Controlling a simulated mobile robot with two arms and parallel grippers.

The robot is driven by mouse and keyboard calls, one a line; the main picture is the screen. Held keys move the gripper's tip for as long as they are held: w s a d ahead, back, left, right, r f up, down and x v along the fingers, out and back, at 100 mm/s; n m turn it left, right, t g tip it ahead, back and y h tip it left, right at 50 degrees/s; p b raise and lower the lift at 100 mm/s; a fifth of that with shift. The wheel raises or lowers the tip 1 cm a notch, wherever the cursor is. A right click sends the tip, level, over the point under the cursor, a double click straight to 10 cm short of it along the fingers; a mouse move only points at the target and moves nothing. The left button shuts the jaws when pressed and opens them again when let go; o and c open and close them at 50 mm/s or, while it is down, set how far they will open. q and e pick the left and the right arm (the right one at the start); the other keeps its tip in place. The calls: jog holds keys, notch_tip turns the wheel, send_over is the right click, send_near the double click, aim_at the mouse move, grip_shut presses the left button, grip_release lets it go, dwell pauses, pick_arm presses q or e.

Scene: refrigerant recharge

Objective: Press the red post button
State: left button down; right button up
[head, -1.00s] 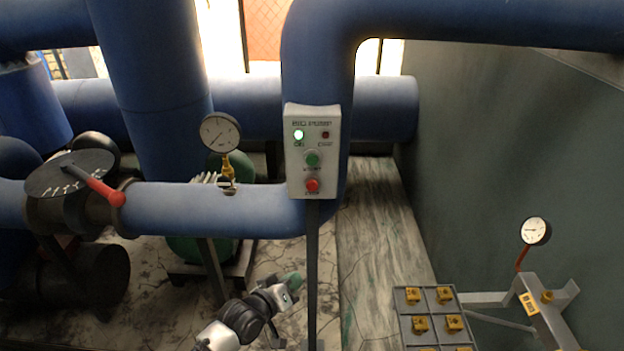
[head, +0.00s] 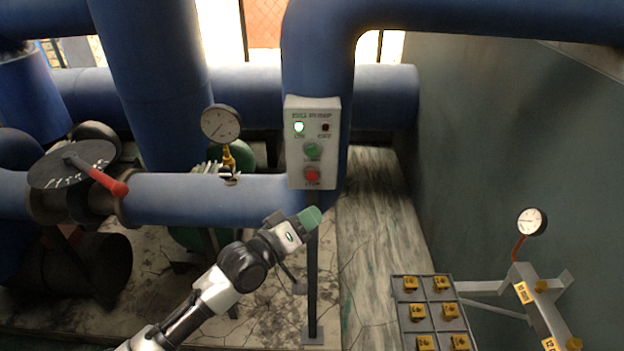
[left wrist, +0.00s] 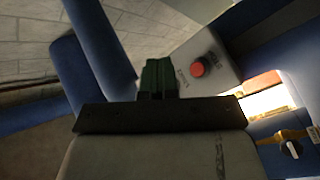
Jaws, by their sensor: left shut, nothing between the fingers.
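The red post button (head: 312,175) is the lower button on a white control box (head: 292,150) mounted on a post in front of the blue pipes. A green button (head: 312,151) is above it. My left gripper (head: 314,214) is shut and empty, with green fingertips, just below the box and apart from the red button. In the left wrist view the shut fingers (left wrist: 158,66) point ahead, and the red button (left wrist: 197,69) lies to their right on the box face. My right gripper is not in view.
A blue pipe (head: 200,200) runs behind the box, with a gauge (head: 220,123) and a red-handled valve (head: 107,182) to the left. A grey tray (head: 399,312) with yellow pieces stands lower right, near a second gauge (head: 531,222). The post (head: 312,290) stands below the box.

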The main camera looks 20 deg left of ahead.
aim_at(312, 176)
pick_arm(q)
jog(key=w+a+b, duration=0.2)
jog(key=w+b, duration=0.3)
jog(key=w, duration=0.2)
jog(key=shift+w+b, duration=0.4)
jog(key=shift+a, duration=0.1)
dwell(1.5)
jog(key=shift+w, duration=0.1)
jog(key=shift+w+a, duration=0.1)
jog(key=shift+w, duration=0.2)
